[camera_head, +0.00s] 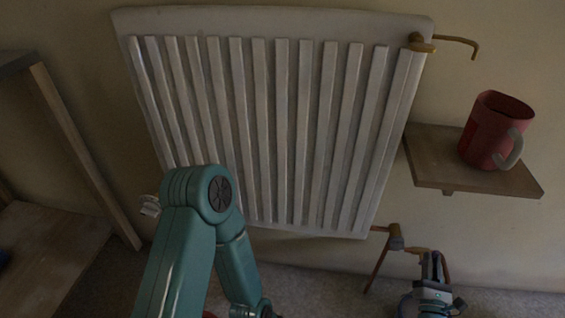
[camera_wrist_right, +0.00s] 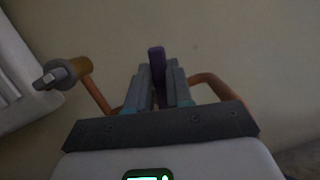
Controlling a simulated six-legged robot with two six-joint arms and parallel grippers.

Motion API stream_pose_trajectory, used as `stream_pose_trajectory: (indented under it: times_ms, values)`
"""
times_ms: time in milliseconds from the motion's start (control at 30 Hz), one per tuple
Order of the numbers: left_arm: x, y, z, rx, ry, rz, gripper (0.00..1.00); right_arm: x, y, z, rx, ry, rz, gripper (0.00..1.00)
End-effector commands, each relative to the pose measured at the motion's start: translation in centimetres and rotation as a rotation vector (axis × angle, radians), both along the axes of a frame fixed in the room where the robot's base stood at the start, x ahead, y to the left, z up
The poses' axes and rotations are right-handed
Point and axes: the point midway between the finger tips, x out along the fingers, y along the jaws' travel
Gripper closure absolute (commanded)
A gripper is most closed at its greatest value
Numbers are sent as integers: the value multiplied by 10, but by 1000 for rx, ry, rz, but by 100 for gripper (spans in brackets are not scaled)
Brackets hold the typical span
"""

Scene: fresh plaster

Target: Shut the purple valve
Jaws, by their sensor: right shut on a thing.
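The purple valve (camera_wrist_right: 157,62) shows in the right wrist view as a narrow upright purple piece between the fingertips. My right gripper (camera_wrist_right: 163,80) is shut on it, and its fingers cover the lower part. In the head view my right gripper (camera_head: 433,262) is at the lower right, below the radiator's corner and beside a copper pipe. I cannot make out the purple part in that view.
A white radiator (camera_head: 270,130) hangs on the wall. A brass fitting (camera_head: 396,238) with copper pipes sits left of my right gripper. A red mug (camera_head: 493,130) stands on a small wooden shelf (camera_head: 435,170) above. A wooden rack (camera_head: 85,150) is at the left.

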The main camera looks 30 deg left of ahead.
Motion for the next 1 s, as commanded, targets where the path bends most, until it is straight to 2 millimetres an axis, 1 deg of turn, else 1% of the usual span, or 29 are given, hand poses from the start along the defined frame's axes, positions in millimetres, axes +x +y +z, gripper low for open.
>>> stream_pose_trajectory:
  times_ms: [33,100,367,500,600,767,800,833,1000]
  values:
    - [0,0,0,0,0,0,100,2,-4,4,-46,-25,-12,100]
    - [0,0,0,0,0,0,100,1,-3,5,-83,-39,-13,100]
    - [0,0,-1,0,0,0,100,1,-2,6,-102,-45,-14,100]
    - [0,0,-5,0,0,0,100,-1,3,6,-250,-100,-15,100]
    - [0,0,-4,0,0,0,100,-2,5,6,-314,-122,-15,100]
    - [0,0,-4,0,0,0,100,-2,6,6,-317,-122,-13,100]
    - [0,0,-4,0,0,0,100,-2,6,6,-317,-122,-13,68]
    - [0,0,-4,0,0,0,100,-2,7,6,-317,-122,-12,58]
    - [0,0,-4,0,0,0,100,-3,8,4,-315,-118,-8,57]
